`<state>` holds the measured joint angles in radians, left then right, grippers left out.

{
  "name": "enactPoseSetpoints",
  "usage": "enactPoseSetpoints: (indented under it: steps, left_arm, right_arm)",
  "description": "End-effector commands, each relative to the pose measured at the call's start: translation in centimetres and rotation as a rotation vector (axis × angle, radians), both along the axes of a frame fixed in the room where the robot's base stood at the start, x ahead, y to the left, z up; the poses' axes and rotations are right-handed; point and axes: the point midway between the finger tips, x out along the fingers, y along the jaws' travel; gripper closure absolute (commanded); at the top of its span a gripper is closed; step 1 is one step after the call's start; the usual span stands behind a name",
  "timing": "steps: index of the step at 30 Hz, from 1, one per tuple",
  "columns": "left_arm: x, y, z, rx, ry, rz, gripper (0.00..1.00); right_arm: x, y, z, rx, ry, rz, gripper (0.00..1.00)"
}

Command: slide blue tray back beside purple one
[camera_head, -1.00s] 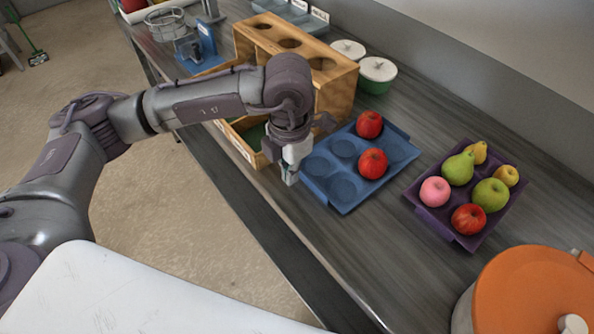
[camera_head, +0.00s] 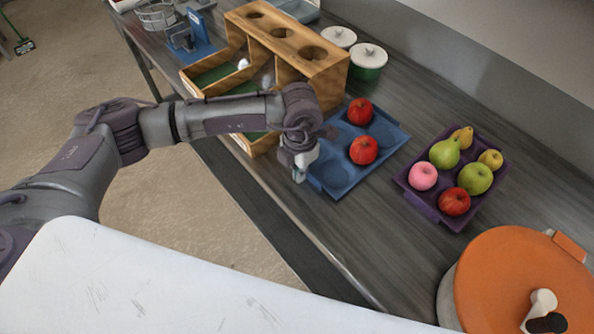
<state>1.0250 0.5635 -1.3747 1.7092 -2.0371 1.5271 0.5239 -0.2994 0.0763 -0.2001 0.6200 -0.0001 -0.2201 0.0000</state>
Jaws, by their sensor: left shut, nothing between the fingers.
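The blue tray (camera_head: 343,183) lies on the dark counter with two red apples (camera_head: 360,111) (camera_head: 363,150) in its cups. Its other visible cups are empty, and my left arm hides part of its left side. The purple tray (camera_head: 421,207) lies to its right, a strip of bare counter between them. It holds pears, a pink apple, a red apple and other fruit. My left gripper (camera_head: 298,177) is shut and empty, pointing down at the near left edge of the blue tray. I cannot tell whether it touches the tray. My right gripper is not in view.
A wooden dispenser (camera_head: 300,58) with round holes stands left of the blue tray. Two lidded pots (camera_head: 368,62) stand behind it. An orange-lidded pot (camera_head: 510,275) fills the front right. Bare counter (camera_head: 320,228) runs along the front edge.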

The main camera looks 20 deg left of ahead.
Motion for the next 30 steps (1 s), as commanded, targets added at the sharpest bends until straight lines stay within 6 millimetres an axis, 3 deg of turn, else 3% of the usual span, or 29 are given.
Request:
enactPoseSetpoints:
  steps: [5, 8, 21, 30]
  left_arm:
    - [0.2, -0.2, -0.1, -0.001, -0.001, 0.000, 1.00]
    - [1.2, -0.9, -0.5, -0.001, -0.004, 0.001, 1.00]
    - [8.9, -6.0, -0.8, -0.001, -0.004, 0.002, 1.00]
    - [11.4, -7.6, 0.0, -0.001, -0.001, 0.001, 1.00]
  right_arm:
    - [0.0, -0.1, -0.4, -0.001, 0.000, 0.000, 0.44]
    - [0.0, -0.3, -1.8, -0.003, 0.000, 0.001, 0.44]
    - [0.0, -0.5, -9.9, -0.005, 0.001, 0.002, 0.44]
    - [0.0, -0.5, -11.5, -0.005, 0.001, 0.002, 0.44]
